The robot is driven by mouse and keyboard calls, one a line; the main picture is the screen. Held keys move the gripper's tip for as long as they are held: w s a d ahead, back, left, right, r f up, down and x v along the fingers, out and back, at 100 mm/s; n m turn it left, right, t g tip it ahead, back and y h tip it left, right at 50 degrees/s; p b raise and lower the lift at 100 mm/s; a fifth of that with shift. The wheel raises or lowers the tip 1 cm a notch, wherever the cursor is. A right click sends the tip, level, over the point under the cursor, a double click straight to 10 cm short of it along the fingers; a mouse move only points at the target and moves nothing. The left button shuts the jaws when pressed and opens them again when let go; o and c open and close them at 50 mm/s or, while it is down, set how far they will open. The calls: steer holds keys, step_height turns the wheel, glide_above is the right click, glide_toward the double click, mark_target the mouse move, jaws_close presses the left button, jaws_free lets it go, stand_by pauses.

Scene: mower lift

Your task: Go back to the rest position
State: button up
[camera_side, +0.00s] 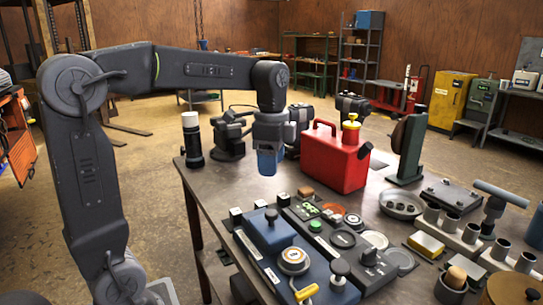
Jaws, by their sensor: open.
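My arm reaches in from the left of the side view, and its end points down. My gripper (267,165) is at the arm's end, above the back left part of the workbench (205,178). It has blue-grey sides, and nothing shows held below it. It hangs left of the red jerry can (325,158) with a yellow cap, apart from it in the picture. The inner sides of the jaws are hard to make out at this size.
A black cylinder with a white top (192,140) stands at the bench's back left. Control panels (300,262) with buttons and knobs fill the front. Metal cups (450,222), a round dish (400,204) and a dark upright stand (411,150) are on the right. Shelves and a yellow cabinet (450,100) stand far behind.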

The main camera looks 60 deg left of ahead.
steer(key=shift+r, duration=0.5)
steer(key=s+d+f+n+t, duration=0.2)
steer(key=s+d+f+n, duration=0.1)
steer(key=s, duration=0.4)
steer(key=s+d+f+n+t, duration=0.3)
steer(key=s+d+n, duration=0.3)
steer(key=shift+s+t, duration=0.3)
steer(key=shift+s, duration=0.05)
steer(key=shift+f, duration=0.1)
stand_by(1.2)
